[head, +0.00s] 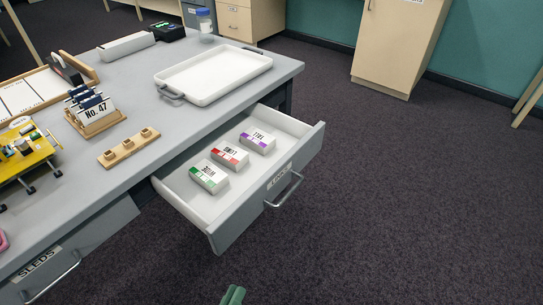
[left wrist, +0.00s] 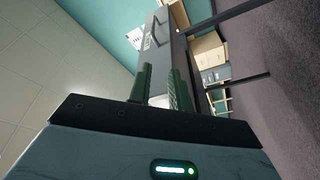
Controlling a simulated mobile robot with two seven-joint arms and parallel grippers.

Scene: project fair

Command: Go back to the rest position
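My left gripper (head: 232,295) shows only as green fingertips at the bottom edge of the head view, below the open drawer and apart from it. In the left wrist view its two green fingers (left wrist: 160,88) stand apart with nothing held between them. The labelled drawer (head: 228,234) is pulled out from the grey desk. A green-banded box (head: 209,176), a red-banded box (head: 230,155) and a purple-banded box (head: 257,140) lie in a row inside it. My right gripper is in neither view.
The "SLEDS" drawer (head: 50,270) looks shut. The open drawer juts over the floor; dark carpet (head: 420,190) to the right is clear.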

